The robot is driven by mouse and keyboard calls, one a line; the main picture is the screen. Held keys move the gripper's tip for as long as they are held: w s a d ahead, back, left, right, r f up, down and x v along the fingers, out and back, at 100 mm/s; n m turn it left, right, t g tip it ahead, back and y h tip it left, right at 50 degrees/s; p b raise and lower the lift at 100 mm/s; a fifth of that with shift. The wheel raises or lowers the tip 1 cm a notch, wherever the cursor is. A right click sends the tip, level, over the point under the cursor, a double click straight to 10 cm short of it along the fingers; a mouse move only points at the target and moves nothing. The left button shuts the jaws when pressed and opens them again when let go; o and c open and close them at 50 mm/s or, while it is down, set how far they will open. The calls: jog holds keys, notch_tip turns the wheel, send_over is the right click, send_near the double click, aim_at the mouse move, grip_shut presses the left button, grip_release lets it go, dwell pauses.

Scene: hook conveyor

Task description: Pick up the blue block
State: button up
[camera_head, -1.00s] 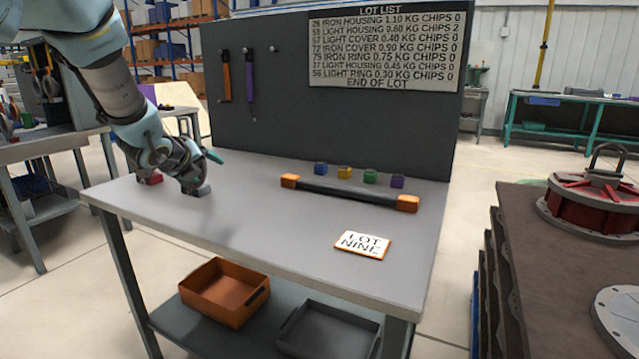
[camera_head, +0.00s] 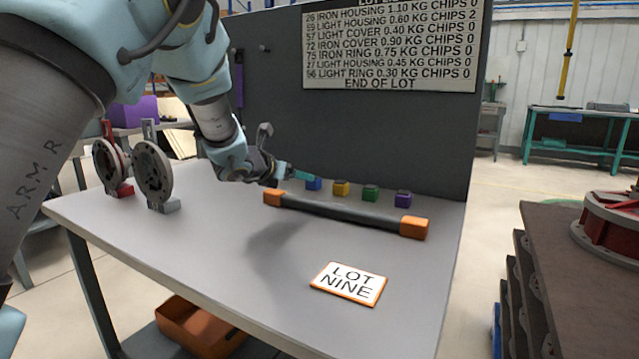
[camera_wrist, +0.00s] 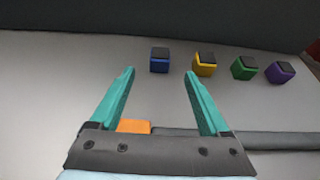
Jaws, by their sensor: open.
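The blue block (camera_head: 314,183) stands on the table behind the left part of a dark bar, at the left end of a row of small blocks. In the wrist view the blue block (camera_wrist: 159,60) has a dark top and lies just beyond my fingertips, between their lines. My gripper (camera_head: 300,174) is beside the blue block in the head view, and a teal finger partly overlaps its left side. In the wrist view my gripper (camera_wrist: 160,72) has its two teal fingers spread wide with nothing between them.
Yellow (camera_head: 341,188), green (camera_head: 370,193) and purple (camera_head: 403,199) blocks stand to the right of the blue one. The dark bar with orange ends (camera_head: 345,212) lies in front. A dark panel (camera_head: 390,130) rises behind. A LOT NINE card (camera_head: 348,283) lies on the otherwise clear front table.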

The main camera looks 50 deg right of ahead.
aim_at(314, 184)
jog(key=p+x, duration=0.2)
jog(key=x, duration=0.8)
jog(key=shift+d, duration=0.15)
grip_shut()
dwell(0.5)
